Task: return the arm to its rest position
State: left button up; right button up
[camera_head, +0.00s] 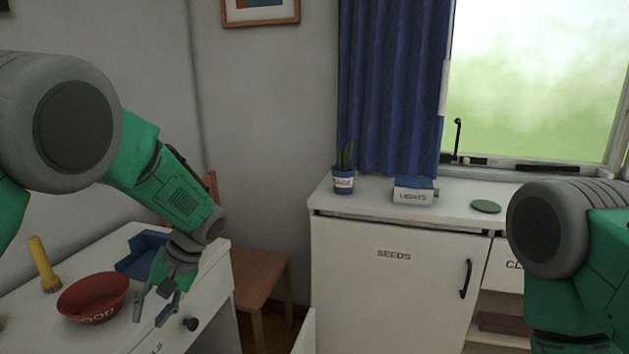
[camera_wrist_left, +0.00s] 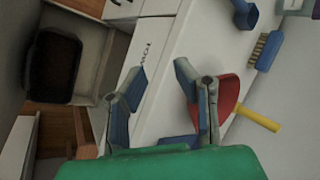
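My left arm comes in from the left in the head view, and its gripper (camera_head: 158,305) hangs over the front edge of the white drawer unit (camera_head: 112,339), beside the red bowl (camera_head: 93,297). In the left wrist view the two fingers of this gripper (camera_wrist_left: 160,95) stand wide apart with nothing between them. The red bowl (camera_wrist_left: 229,96) shows behind one finger there. My right arm is at the right edge of the head view, and its gripper is out of the picture.
A yellow flashlight (camera_head: 44,265) and a blue tray (camera_head: 144,254) are near the bowl. A wooden chair (camera_head: 259,277) stands between the drawer unit and the white cabinet (camera_head: 393,285). A potted plant (camera_head: 343,180) and a box labelled LIGHTS (camera_head: 413,193) stand on the cabinet.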

pick_arm(q)
jog(key=s+d+f+m+t+h, duration=0.1)
jog(key=s+f+m+h, duration=0.1)
jog(key=s+f, duration=0.6)
jog(key=s+d+f+m+h, duration=0.15)
jog(key=s+f, duration=0.35)
jog(key=f, duration=0.6)
jog(key=s+a+f+m+t+h, duration=0.1)
jog(key=s+f+m+t+h, duration=0.1)
jog(key=s, duration=1.7)
jog(key=shift+f+t+h, duration=0.35)
jog(key=shift+f+t, duration=0.15)
jog(key=shift+f, duration=0.3)
pick_arm(e)
jog(key=shift+w+a+r, duration=0.1)
jog(key=shift+w+a, duration=0.05)
jog(key=shift+a, duration=0.2)
jog(key=shift+d, duration=0.1)
